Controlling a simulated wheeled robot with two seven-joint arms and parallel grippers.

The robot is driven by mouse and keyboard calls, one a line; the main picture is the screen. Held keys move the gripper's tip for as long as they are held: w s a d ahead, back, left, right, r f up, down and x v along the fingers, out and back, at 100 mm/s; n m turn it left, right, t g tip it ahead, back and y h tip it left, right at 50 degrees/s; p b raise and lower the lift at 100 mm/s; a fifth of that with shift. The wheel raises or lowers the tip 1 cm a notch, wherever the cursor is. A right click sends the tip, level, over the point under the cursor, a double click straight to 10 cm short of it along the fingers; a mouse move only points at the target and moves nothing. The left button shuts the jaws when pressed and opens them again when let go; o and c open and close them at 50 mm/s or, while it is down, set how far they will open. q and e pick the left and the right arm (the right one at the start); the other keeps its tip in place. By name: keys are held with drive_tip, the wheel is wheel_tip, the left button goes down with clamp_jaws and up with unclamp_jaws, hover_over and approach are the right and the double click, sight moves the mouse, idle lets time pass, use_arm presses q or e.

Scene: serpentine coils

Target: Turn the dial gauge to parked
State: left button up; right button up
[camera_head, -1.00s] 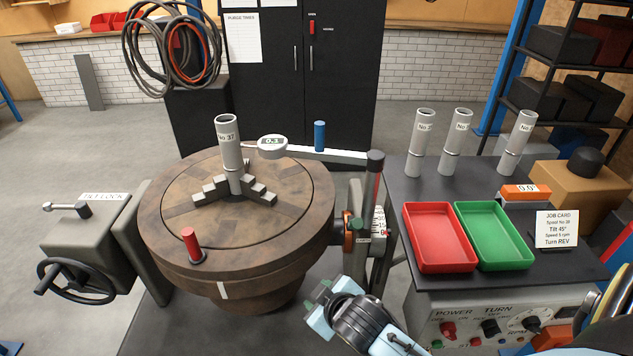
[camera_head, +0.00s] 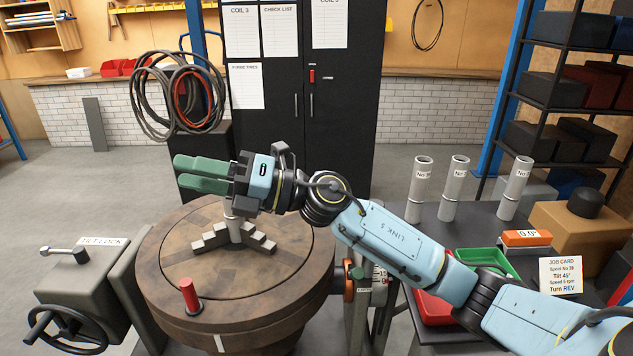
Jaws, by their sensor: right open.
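My right gripper (camera_head: 188,172) reaches in from the right over the round turntable (camera_head: 180,295), with its two green fingers apart and pointing left. The white dial gauge and its arm do not show; my right gripper and arm cover the area where they were. The grey spool tube (camera_head: 229,208) stands in the stepped chuck jaws (camera_head: 252,238). Only its lower part shows below the gripper. I cannot tell whether the gripper touches the gauge or the tube. My left gripper is not in view.
A short red post (camera_head: 190,296) stands on the turntable's front rim. The tilt-lock box (camera_head: 88,290) with a handwheel is at left. At right, several grey tubes (camera_head: 454,190) stand on a dark bench behind red and green trays (camera_head: 487,262), which my arm partly covers.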

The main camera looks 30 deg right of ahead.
drive_tip(key=w+d+n+g+h, duration=0.2)
drive_tip(key=d+n+g+h, duration=0.4)
drive_tip(key=d+h, duration=1.55)
drive_tip(key=w+f+y, duration=0.1)
drive_tip(key=f, duration=0.2)
drive_tip(key=w+d+f+y, duration=0.1)
drive_tip(key=f+y, duration=0.1)
drive_tip(key=f, duration=0.2)
drive_tip(key=w+d+f+y, duration=0.1)
drive_tip(key=w+f+y, duration=0.1)
drive_tip(key=f, duration=0.2)
drive_tip(key=shift+w+d+f, duration=0.1)
drive_tip(key=shift+d+f, duration=0.15)
clamp_jaws()
